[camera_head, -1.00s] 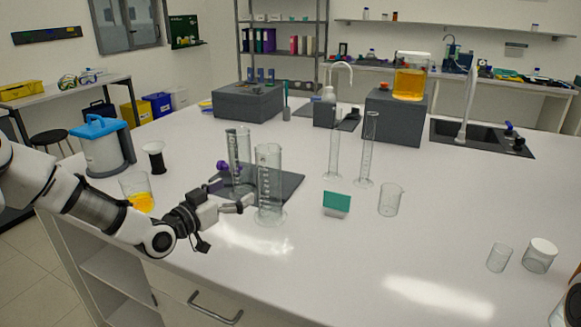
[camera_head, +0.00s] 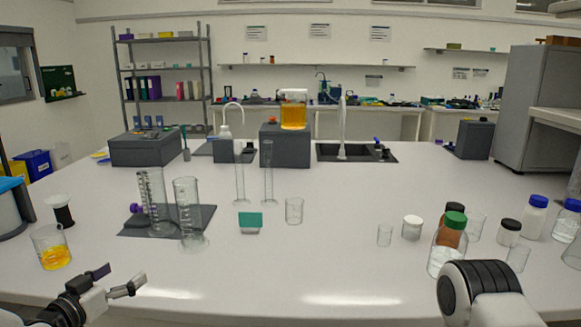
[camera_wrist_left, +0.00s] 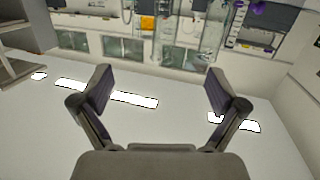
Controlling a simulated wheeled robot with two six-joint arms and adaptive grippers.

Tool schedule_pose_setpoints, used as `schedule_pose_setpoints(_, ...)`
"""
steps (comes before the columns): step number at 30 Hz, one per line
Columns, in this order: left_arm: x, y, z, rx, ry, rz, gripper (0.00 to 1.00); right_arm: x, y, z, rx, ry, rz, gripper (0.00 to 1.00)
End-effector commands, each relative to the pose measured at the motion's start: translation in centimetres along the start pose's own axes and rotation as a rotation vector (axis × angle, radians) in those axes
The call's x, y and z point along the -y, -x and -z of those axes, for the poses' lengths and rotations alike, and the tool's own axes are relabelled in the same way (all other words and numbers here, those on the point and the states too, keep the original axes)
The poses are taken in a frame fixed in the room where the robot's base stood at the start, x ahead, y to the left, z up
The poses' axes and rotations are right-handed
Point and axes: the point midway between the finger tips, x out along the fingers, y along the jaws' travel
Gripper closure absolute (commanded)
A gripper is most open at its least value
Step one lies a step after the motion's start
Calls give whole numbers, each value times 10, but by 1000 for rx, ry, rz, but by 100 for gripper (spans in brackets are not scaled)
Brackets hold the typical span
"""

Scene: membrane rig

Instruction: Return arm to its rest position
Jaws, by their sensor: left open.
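My left gripper (camera_head: 118,279) is at the lower left in the head view, above the front part of the white bench. It is open and empty, its two fingers spread apart. In the left wrist view the open jaws (camera_wrist_left: 158,95) show with nothing between them. The tall graduated cylinder (camera_head: 188,212) stands behind and to the right of the gripper, apart from it. A beaker with orange liquid (camera_head: 53,248) stands to its left. My right arm shows at the lower right, but its gripper is out of the picture.
A dark mat (camera_head: 207,214) bears another graduated cylinder (camera_head: 155,200). A green-topped block (camera_head: 250,221) and a small beaker (camera_head: 294,211) stand mid-bench. Several bottles, including a green-capped one (camera_head: 447,245), crowd the right side near my right arm. The front middle of the bench is clear.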

Motion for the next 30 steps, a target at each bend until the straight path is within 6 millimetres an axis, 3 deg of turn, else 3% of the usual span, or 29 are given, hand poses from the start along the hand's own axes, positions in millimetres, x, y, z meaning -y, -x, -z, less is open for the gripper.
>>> schedule_pose_setpoints(8,-33,3,-81,233,72,0,4,0,-1,0,0,0,0,4)
schedule_pose_setpoints(14,-70,27,-169,495,143,22,4,0,-1,0,1,0,0,4)
schedule_pose_setpoints(17,-96,59,-230,690,184,48,4,0,-1,0,0,0,0,4)
schedule_pose_setpoints(22,-148,157,-335,1095,232,136,4,0,-1,0,0,0,0,4)
schedule_pose_setpoints(24,-163,200,-361,1234,236,181,4,0,0,0,0,0,0,4)
schedule_pose_setpoints(27,-177,246,-382,1371,232,231,4,0,0,0,1,0,0,4)
schedule_pose_setpoints(30,-182,268,-389,1432,227,258,4,0,0,0,1,0,0,4)
